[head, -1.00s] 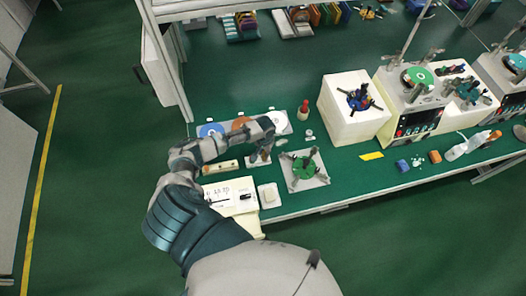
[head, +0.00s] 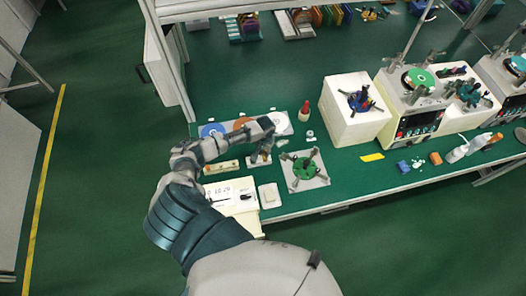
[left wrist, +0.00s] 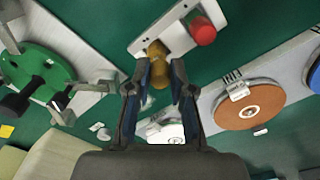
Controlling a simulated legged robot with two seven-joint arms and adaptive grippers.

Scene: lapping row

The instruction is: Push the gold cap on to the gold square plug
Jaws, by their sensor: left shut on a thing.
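In the left wrist view a gold piece (left wrist: 157,50) shows between the fingertips of my left gripper (left wrist: 163,66), which is shut on it. I take it as the gold cap. It is over the edge of a white plate (left wrist: 180,32) that also bears a red peg (left wrist: 203,31). The gold square plug cannot be told apart from the cap here, so I cannot tell whether they touch. In the head view the left gripper (head: 264,148) is low over the bench, and the gold parts are too small to make out. My right gripper is not in view.
A green star-shaped fixture (head: 307,166) on a grey plate stands just right of the gripper. Blue (head: 211,130) and orange discs lie behind the arm. A red-topped bottle (head: 304,112) and a white block (head: 355,124) stand further right.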

